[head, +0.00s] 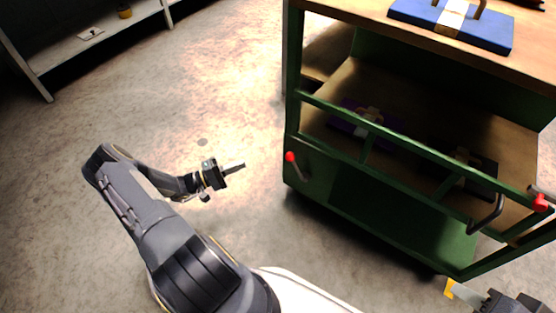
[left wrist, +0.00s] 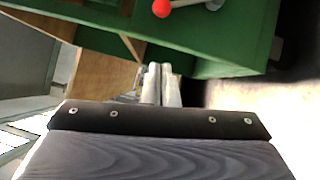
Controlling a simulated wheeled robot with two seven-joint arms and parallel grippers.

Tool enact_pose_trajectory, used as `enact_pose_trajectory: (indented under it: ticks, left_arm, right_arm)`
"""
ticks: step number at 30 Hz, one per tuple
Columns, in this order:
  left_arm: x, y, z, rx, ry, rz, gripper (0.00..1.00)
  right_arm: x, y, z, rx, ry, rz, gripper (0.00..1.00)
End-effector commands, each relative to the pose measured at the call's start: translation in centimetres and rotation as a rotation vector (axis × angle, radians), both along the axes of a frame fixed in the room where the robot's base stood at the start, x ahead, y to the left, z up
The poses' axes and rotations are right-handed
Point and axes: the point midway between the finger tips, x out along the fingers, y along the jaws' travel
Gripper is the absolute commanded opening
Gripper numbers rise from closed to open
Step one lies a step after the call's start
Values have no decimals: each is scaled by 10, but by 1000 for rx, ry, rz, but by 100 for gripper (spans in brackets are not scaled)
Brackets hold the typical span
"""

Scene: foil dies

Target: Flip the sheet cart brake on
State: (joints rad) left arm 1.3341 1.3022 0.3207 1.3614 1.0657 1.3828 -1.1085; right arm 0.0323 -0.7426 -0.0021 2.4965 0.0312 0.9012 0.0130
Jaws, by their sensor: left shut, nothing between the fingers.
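The green sheet cart (head: 400,205) stands at the right in the head view. A lever with a red ball knob (head: 290,157) is on its near left corner, slanting down to the right from the knob. In the left wrist view the red knob (left wrist: 162,8) shows at the top edge, against the green cart side. My left gripper (head: 241,166) is shut and empty, left of the red knob and apart from it. Its closed fingers (left wrist: 162,85) point towards the cart in the wrist view.
A second red-ended handle (head: 540,202) and a curved grey handle (head: 487,214) are at the cart's right. A blue die (head: 455,25) lies on the wooden top; darker dies lie on the shelf below. A pale shelf (head: 95,42) stands far left. The floor between is clear.

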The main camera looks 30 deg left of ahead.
Motion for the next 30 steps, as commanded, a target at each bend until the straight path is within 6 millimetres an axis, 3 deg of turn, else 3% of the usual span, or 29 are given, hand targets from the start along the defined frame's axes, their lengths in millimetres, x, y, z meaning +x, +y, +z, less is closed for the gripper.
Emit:
enact_pose_trajectory:
  ticks: [14, 27, 30]
  left_arm:
    - [6, -5, 0, -3, -2, 2, 0]
    - [74, -59, 7, -3, -2, -2, 0]
    - [80, -73, 11, -5, 0, -1, 0]
  right_arm:
    - [0, 0, -2, 0, 0, 0, 39]
    - [0, 0, -25, 0, 0, 0, 39]
    - [0, 0, -29, 0, 0, 0, 39]
